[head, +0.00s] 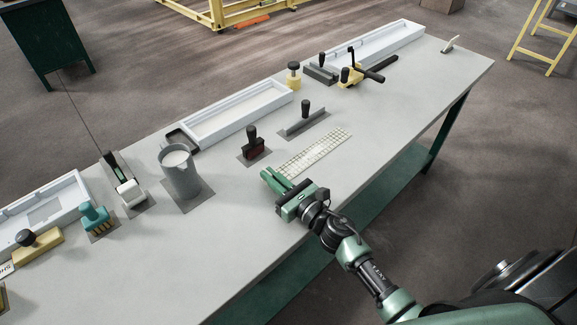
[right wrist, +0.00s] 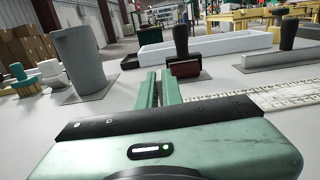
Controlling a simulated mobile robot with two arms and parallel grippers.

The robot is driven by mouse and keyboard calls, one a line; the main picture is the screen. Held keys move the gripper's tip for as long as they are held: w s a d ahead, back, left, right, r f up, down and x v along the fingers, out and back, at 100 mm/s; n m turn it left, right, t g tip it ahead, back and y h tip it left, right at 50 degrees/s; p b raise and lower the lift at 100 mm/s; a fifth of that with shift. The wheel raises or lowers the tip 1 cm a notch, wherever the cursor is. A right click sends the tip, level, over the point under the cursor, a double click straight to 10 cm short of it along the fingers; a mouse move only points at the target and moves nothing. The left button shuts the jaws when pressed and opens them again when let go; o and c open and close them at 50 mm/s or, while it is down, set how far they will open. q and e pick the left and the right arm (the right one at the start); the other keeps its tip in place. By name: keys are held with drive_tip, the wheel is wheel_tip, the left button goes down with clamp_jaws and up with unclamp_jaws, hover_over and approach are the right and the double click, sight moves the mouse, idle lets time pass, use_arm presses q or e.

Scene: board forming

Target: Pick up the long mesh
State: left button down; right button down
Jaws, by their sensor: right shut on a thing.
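The long mesh (head: 315,152) is a pale, flat gridded strip in the middle of the table, near its front edge. My right gripper (head: 274,181) is at the mesh's left end, low over the table, and is shut on it. The exact contact between fingers and mesh is hard to see. In the right wrist view the two green fingers (right wrist: 158,88) are close together, and the mesh (right wrist: 285,96) stretches off to the right, partly hidden by the gripper body. I cannot tell whether the mesh is clear of the table. My left gripper is not in view.
A dark red-based stamp tool (head: 253,147) and a grey float (head: 304,120) stand behind the mesh. A grey bucket (head: 180,175) stands to the left. A long white tray (head: 236,113) lies farther back. The table front left of my gripper is clear.

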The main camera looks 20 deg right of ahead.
wheel_tip(320, 180, up, 20)
drive_tip(key=p, duration=0.9)
idle(0.8)
